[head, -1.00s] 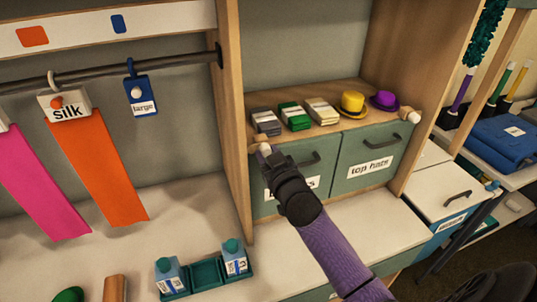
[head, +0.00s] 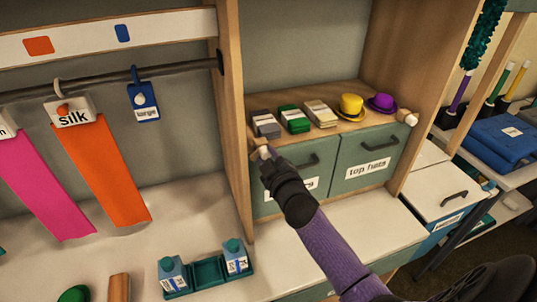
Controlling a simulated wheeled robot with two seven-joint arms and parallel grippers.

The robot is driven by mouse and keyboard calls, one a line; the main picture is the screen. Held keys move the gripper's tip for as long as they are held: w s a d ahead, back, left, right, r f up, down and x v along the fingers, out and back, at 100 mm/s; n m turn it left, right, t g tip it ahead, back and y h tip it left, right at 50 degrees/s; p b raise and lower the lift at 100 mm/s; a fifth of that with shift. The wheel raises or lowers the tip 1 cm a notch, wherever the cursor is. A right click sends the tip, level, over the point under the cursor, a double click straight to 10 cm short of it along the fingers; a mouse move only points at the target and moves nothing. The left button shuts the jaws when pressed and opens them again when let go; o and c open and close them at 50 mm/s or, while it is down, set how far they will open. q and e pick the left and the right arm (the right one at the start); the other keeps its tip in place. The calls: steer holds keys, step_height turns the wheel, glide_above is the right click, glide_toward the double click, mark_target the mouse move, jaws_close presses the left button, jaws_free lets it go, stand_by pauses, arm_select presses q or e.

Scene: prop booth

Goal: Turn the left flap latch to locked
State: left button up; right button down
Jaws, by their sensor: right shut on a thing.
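The left flap (head: 320,150) is a teal-grey door with a dark handle, closed under the wooden shelf. Its label is partly hidden by my arm. The left flap latch (head: 259,143) is a small wooden piece with a pale knob at the flap's upper left corner, by the upright panel. My right gripper (head: 266,153) is shut on this latch, and its fingers cover part of it. How far the latch is turned is hard to tell. My left gripper is not in view.
The right flap (head: 385,147), labelled "top hats", is closed, with its own latch (head: 407,117) at upper right. Several card stacks, a yellow hat (head: 351,106) and a purple hat (head: 382,102) stand on the shelf above. A carton tray (head: 208,270) sits on the counter at lower left.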

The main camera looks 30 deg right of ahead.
steer(key=n, duration=0.2)
steer(key=shift+n, duration=0.4)
steer(key=n+p, duration=0.1)
steer(key=n, duration=0.6)
steer(key=shift+n+h, duration=0.3)
steer(key=shift+g, duration=0.3)
steer(key=shift+c, duration=1.7)
jaws_free()
